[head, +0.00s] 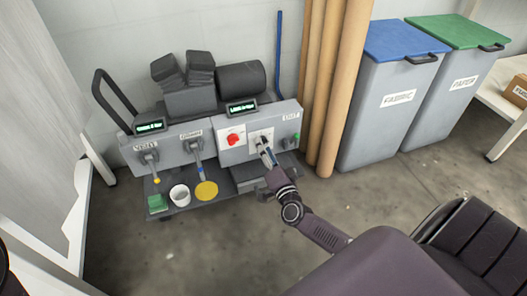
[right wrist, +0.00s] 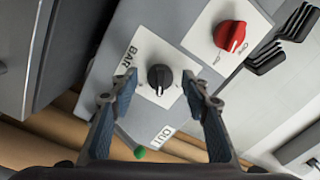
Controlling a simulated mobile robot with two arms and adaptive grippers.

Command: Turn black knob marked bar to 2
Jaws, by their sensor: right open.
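The black knob (right wrist: 160,78) sits on a white plate marked BAR (right wrist: 128,60) in the right wrist view. A small light mark shows on the knob's lower part; I cannot read the number it points to. My right gripper (right wrist: 160,84) is open, with one finger on each side of the knob in the picture and a visible gap on both sides. In the head view my right gripper (head: 265,152) is in front of the white plate (head: 262,137) and hides most of the knob. My left gripper is not in view.
A red knob (right wrist: 230,36) is beside the BAR plate, also seen in the head view (head: 233,139). A green button (right wrist: 140,153) lies near the OUT label. Cardboard tubes (head: 336,80) stand right of the press. A white cup (head: 180,195) stands on the lower shelf.

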